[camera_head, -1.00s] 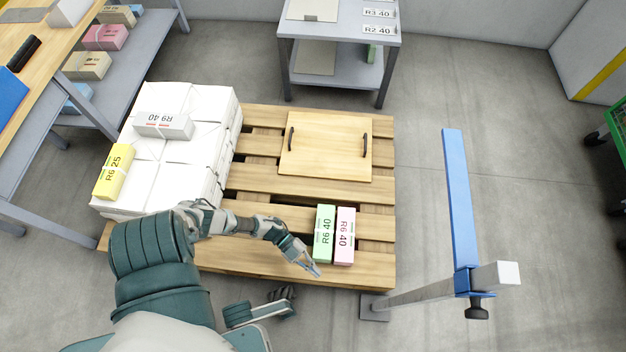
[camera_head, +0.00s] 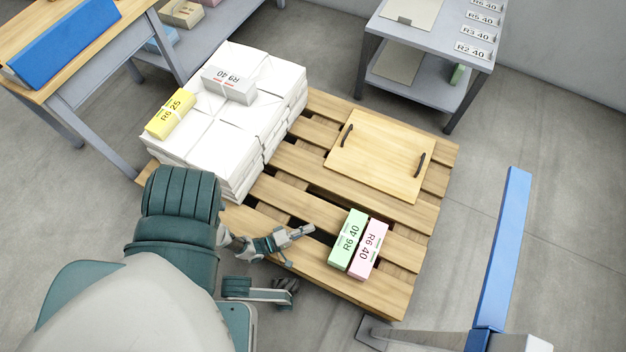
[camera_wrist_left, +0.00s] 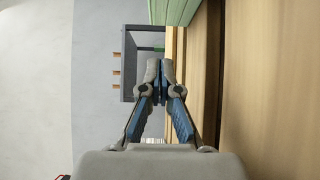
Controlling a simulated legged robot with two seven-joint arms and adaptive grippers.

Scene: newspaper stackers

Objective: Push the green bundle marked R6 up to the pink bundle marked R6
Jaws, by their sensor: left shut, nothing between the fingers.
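The green bundle marked R6 40 (camera_head: 347,240) lies on the wooden pallet near its front edge. The pink bundle marked R6 40 (camera_head: 369,249) lies along its right side, long sides parallel, with no clear gap visible between them. My left gripper (camera_head: 308,230) is shut and empty, left of the green bundle and apart from it. In the left wrist view its fingertips (camera_wrist_left: 160,82) are together, and part of the green bundle (camera_wrist_left: 178,10) shows at the top edge. A dark-ended part of mine, possibly my right gripper (camera_head: 286,290), is low beside my body; its fingers are unclear.
White paper stacks (camera_head: 215,140) on the pallet (camera_head: 300,255) carry a yellow R6 25 bundle (camera_head: 171,114) and a grey R9 40 bundle (camera_head: 229,85). A board with two handles (camera_head: 380,155) lies behind the bundles. A blue bar (camera_head: 505,250) stands at the right.

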